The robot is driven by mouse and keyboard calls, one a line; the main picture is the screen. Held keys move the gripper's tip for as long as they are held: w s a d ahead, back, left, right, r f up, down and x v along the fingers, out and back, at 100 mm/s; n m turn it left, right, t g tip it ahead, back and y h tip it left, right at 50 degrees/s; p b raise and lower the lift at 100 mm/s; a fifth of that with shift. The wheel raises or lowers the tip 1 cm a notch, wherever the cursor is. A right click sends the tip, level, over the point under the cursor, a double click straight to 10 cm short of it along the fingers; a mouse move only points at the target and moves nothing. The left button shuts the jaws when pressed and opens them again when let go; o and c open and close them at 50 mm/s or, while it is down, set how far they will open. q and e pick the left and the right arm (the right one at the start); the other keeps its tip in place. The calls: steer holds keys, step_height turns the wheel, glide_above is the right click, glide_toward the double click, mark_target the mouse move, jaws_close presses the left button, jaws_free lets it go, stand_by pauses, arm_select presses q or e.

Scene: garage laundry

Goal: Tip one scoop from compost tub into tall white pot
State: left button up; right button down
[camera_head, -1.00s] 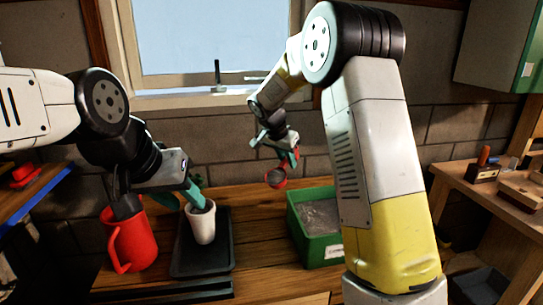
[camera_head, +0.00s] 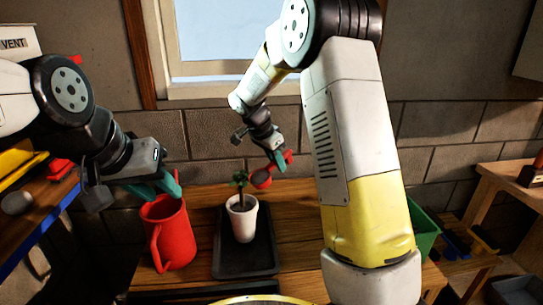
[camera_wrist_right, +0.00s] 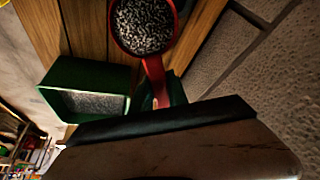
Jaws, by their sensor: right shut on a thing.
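The white pot (camera_head: 243,222) stands upright on a black tray in the head view, with a small green plant in it. My right gripper (camera_head: 277,158) is shut on a red scoop (camera_head: 262,181), held above and slightly right of the pot, behind it. In the right wrist view the scoop (camera_wrist_right: 172,28) is full of grey granular compost (camera_wrist_right: 145,24). The green compost tub (camera_head: 424,228) is mostly hidden behind my right arm; the wrist view shows it (camera_wrist_right: 62,80) with compost inside. My left gripper (camera_head: 166,186) is above the red jug, apart from the pot; its opening is unclear.
A red jug (camera_head: 172,240) stands on the wooden bench left of the black tray (camera_head: 247,262). A block wall (camera_head: 215,140) and window are close behind. A shelf (camera_head: 510,190) is at right. Bare bench lies between the tray and my right arm.

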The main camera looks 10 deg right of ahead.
mark_target(273, 163)
steer(key=shift+s+a+t+h, duration=0.15)
steer(key=shift+a+t+h, duration=0.15)
steer(key=shift+a+h, duration=0.1)
steer(key=h, duration=0.1)
steer(key=a+r+t+h, duration=0.1)
steer(key=s+t+h, duration=0.1)
steer(key=shift+a+r+h, duration=0.25)
steer(key=shift+a+h, duration=0.05)
steer(key=shift+s+a+r+t+h, duration=0.5)
steer(key=shift+a+r+t+h, duration=0.25)
steer(key=shift+h, duration=0.3)
steer(key=shift+s+a+r+t+h, duration=0.5)
steer(key=shift+a+h, duration=0.3)
steer(key=shift+h, duration=0.25)
steer(key=shift+r, duration=0.1)
step_height(273, 163, up, 6)
